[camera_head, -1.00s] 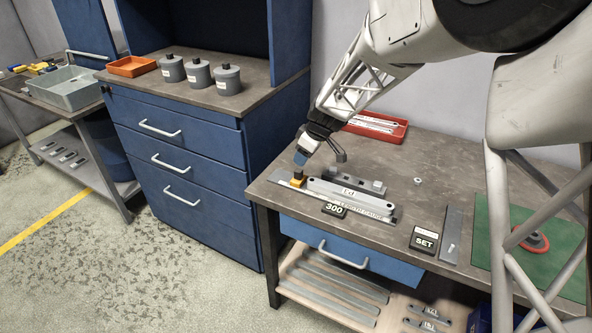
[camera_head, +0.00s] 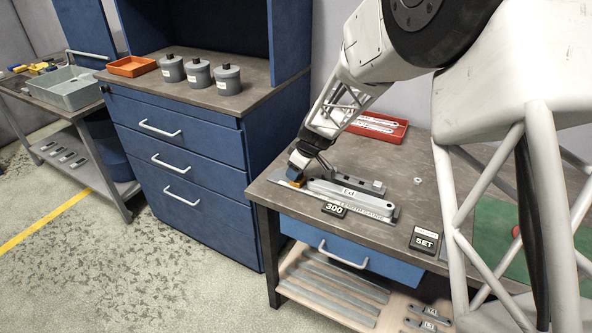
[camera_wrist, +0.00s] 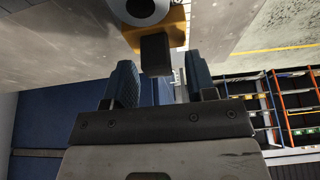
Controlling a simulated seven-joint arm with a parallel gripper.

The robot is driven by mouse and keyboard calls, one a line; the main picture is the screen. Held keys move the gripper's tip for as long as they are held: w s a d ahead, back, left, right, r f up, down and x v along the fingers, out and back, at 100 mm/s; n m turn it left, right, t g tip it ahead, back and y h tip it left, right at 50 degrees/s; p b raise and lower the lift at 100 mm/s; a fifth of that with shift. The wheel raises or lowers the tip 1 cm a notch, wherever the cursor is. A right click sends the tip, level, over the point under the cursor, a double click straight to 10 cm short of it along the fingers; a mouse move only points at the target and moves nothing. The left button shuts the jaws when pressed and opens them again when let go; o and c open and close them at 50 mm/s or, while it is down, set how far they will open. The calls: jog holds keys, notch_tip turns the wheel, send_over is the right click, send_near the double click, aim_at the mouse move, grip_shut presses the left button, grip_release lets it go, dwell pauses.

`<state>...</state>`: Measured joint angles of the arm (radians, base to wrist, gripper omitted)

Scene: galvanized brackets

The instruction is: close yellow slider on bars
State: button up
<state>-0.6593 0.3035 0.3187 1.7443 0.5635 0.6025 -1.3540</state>
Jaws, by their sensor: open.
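The yellow slider (camera_head: 298,183) sits at the left end of a flat metal rule on the bench, partly hidden by my gripper (camera_head: 296,168) in the head view. In the wrist view the yellow slider (camera_wrist: 176,24) shows at the top with a dark block (camera_wrist: 155,54) on it. My gripper's blue fingers (camera_wrist: 160,66) are open, one to each side of the dark block and nearer the camera. I cannot tell whether they touch it. The grey bars (camera_head: 352,197) lie along the rule to the right of the slider; any gap between them is hidden.
A "300" tag (camera_head: 334,209) and a "SET" tag (camera_head: 425,240) lie along the bench's front edge. A grey bracket piece (camera_head: 372,186) lies behind the bars. A red tray (camera_head: 392,135) stands at the back. A blue drawer unit (camera_head: 190,160) stands to the left.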

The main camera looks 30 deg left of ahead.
jog(key=shift+a+f, duration=0.1)
jog(key=shift+f, duration=0.1)
grip_shut()
jog(key=shift+d, duration=1.15)
grip_release()
jog(key=shift+r, duration=0.1)
jog(key=v, duration=0.7)
jog(key=shift+d+r, duration=0.2)
jog(key=shift+r, duration=0.05)
